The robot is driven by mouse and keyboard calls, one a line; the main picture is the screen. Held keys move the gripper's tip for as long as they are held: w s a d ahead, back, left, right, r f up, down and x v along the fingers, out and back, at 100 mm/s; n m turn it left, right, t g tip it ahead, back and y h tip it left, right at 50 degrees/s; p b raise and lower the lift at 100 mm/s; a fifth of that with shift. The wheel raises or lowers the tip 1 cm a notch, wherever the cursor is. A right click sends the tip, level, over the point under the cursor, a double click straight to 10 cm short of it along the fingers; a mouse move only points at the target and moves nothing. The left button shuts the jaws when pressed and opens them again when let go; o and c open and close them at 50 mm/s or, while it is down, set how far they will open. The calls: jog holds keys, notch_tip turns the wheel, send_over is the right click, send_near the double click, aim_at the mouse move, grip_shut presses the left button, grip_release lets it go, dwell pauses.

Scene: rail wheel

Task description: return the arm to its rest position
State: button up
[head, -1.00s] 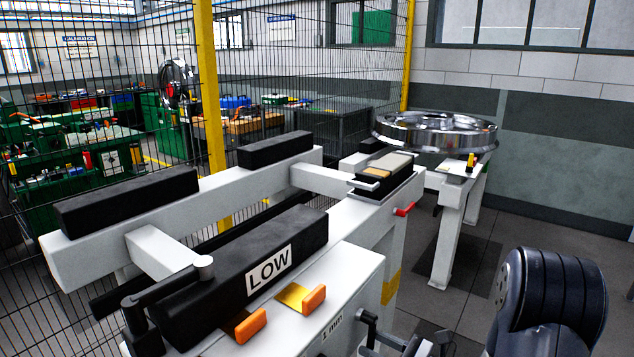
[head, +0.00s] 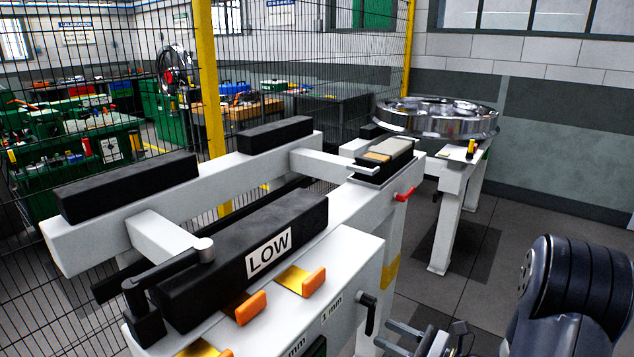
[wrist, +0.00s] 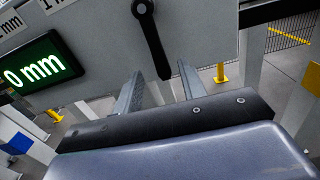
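My arm (head: 570,290) shows as a dark, ribbed link at the lower right of the head view. My gripper (head: 392,335) is at the bottom of that view, its two grey fingers apart with nothing between them. It is just right of the black crank handle (head: 368,314) on the white bench's front. In the wrist view my gripper (wrist: 158,82) has its fingers spread. The black handle (wrist: 150,40) hangs down in front of the gap between them, apparently unheld. My wrist's lower parts are cut off by the head view's edge.
The white bench (head: 350,262) with black blocks and a LOW label is close on the left. A green-lit display (wrist: 40,68) reads 0 mm. A shiny wheel (head: 437,117) rests on a stand behind. Open floor (head: 480,270) lies right of the bench.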

aim_at(373, 326)
jog(key=x, duration=0.5)
jog(key=shift+w+a+p, duration=0.1)
jog(key=shift+a+p, duration=0.15)
jog(key=shift+p, duration=0.05)
jog(key=shift+w+d+f+n+b, duration=0.1)
jog(key=shift+w+f+n+b, duration=0.05)
jog(key=shift+w+n+b, duration=0.15)
jog(key=shift+w+d+n, duration=0.2)
jog(key=shift+d+n, duration=0.1)
jog(key=shift+n, duration=0.4)
